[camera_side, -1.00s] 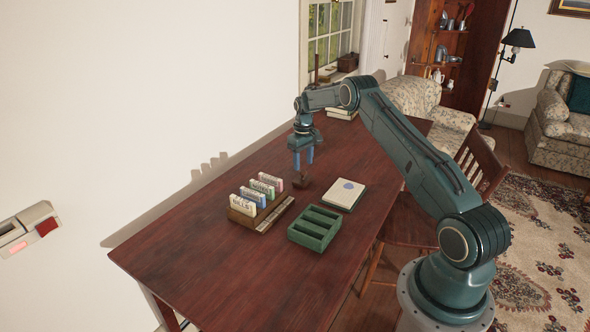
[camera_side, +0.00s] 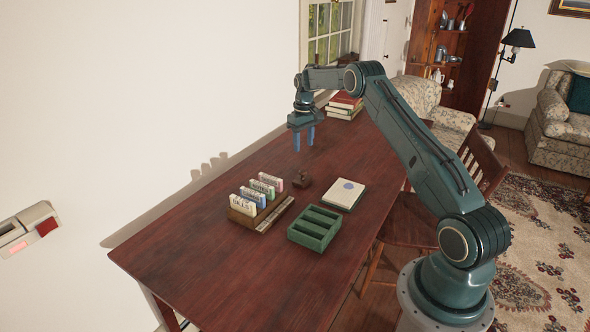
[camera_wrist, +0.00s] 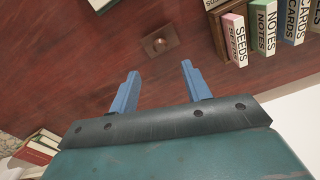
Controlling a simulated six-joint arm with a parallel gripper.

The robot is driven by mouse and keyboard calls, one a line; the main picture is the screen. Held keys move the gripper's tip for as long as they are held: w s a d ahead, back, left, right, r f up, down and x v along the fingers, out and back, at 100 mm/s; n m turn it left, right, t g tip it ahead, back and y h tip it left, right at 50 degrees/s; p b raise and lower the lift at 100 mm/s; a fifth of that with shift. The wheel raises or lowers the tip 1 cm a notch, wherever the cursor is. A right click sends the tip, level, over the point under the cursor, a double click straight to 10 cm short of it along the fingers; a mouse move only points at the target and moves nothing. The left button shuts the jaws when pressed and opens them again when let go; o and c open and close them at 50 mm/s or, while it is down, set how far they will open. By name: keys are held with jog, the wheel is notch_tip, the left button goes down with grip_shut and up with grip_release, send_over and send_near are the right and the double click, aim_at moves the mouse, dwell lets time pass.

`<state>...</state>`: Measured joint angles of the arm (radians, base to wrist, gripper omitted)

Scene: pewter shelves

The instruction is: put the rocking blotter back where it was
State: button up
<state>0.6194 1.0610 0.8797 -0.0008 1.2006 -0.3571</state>
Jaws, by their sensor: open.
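The rocking blotter (camera_side: 302,180), small and dark brown, stands on the table between the card holder and the book with the blue emblem. In the wrist view the blotter (camera_wrist: 160,41) shows from above with a round knob, beyond the fingertips. My gripper (camera_side: 304,141) is open and empty, with blue fingers pointing down, above the table and behind the blotter in the side view. In the wrist view the two fingers (camera_wrist: 159,70) are spread apart with nothing between them. The gripper does not touch the blotter.
A wooden holder (camera_side: 264,220) with several labelled card packs is left of the blotter. A green compartment tray (camera_side: 314,228) is in front, and a pale book (camera_side: 344,194) lies to the right. A stack of books (camera_side: 345,104) is at the back. The table's left front is clear.

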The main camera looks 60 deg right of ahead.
jog(key=s+a+r+n+t, duration=0.1)
jog(key=s+a+r, duration=0.3)
jog(key=a+r, duration=0.7)
jog(key=s+a+r+t, duration=0.1)
jog(key=s+a+r, duration=0.3)
jog(key=a+r, duration=0.75)
jog(key=s+a+r+n+t, duration=0.15)
jog(key=s+a+r, duration=0.25)
jog(key=s+a, duration=0.7)
jog(key=s+a+f+t, duration=0.1)
jog(key=s+f, duration=0.1)
jog(key=s, duration=0.5)
jog(key=s+a+f+t, duration=0.1)
jog(key=s+a+f, duration=0.1)
jog(key=s, duration=0.6)
jog(key=shift+a+f, duration=0.25)
jog(key=shift+f, duration=0.15)
